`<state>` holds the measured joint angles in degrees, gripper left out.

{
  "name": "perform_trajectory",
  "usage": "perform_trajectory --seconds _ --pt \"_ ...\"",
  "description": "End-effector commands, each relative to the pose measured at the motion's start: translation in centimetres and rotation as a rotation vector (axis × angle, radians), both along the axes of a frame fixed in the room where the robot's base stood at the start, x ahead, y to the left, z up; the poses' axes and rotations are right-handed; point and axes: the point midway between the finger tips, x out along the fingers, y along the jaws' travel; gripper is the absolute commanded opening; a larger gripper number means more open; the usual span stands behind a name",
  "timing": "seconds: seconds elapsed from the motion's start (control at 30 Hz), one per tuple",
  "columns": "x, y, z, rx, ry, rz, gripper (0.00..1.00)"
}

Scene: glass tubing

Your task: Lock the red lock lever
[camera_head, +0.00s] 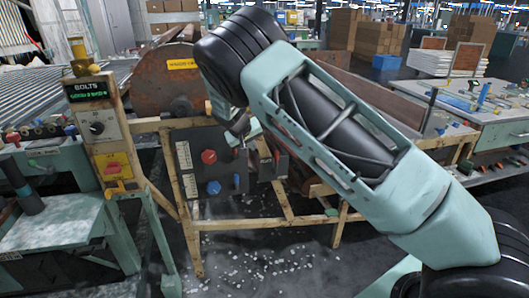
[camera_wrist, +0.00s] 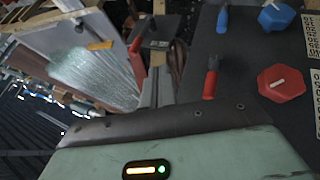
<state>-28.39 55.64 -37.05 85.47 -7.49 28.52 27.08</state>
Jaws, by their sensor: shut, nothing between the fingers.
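A dark control panel (camera_head: 228,169) stands in a wooden frame ahead of me. In the wrist view, one red-handled lever (camera_wrist: 210,78) sits on the panel beside a red knob (camera_wrist: 282,83). A second red lever (camera_wrist: 135,52) sits further left by a separate dark plate (camera_wrist: 158,30). I cannot tell which is the lock lever. My gripper (camera_head: 243,138) is shut and empty in front of the panel's upper right part. It also shows in the wrist view (camera_wrist: 158,80), apart from the first lever. The contact between its tips and anything behind is not clear.
A blue knob (camera_head: 214,187) and a blue lever (camera_wrist: 222,20) are on the same panel. A post with a "BOLTS" sign (camera_head: 90,90) stands left. A workbench (camera_head: 490,125) with tools is at right. Bright fragments lie on the dark floor (camera_head: 265,255).

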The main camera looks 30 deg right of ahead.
Motion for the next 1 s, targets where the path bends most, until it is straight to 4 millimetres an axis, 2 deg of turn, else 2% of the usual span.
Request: perform_trajectory --seconds 0.17,0.53,0.7,1.0 --pt "0.6 -1.2 -1.8 -0.001 0.005 -0.002 0.00" --pt "3.2 -5.0 -7.8 0.000 0.003 -0.002 0.00" --pt "3.0 -7.4 -7.6 0.002 0.000 -0.003 0.00" --pt "2.9 -8.8 -7.8 0.001 0.001 0.001 0.00"
